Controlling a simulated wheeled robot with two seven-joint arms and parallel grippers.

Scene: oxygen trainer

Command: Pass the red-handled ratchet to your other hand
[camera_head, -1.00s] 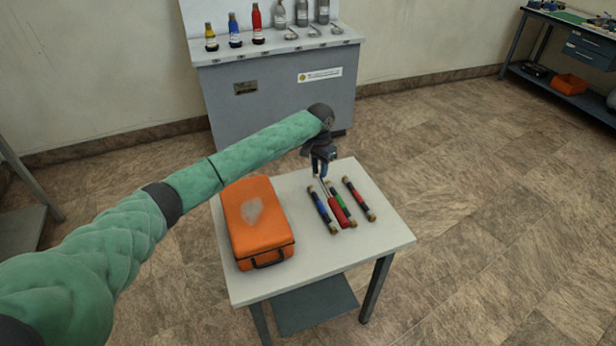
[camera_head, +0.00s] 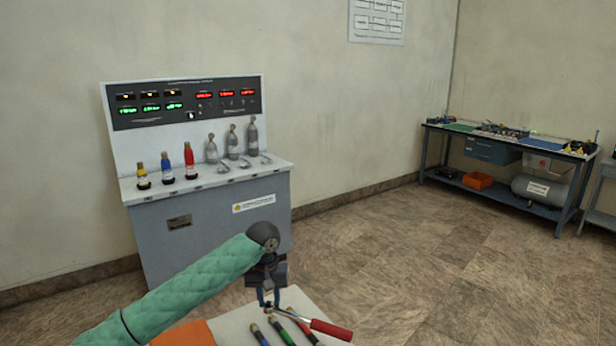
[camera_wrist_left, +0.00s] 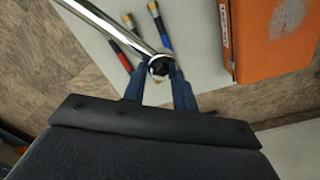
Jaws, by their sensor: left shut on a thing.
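The ratchet (camera_head: 328,328) has a red handle and a metal shaft. My left gripper (camera_head: 269,301) is shut on its head end in the head view, and the handle points to the lower right. In the left wrist view, the fingers of my left gripper (camera_wrist_left: 160,85) pinch the dark ratchet head, and the chrome shaft of the ratchet (camera_wrist_left: 112,28) runs to the upper left; its handle is outside that view. The ratchet is held above the small white table (camera_head: 230,326). My right gripper is not in view.
Several coloured tubes, including a blue one (camera_head: 260,335), lie on the table below the ratchet. An orange case (camera_head: 185,335) is at its left. A grey console (camera_head: 215,210) with bottles stands behind. A workbench (camera_head: 500,150) is at the far right; floor between is clear.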

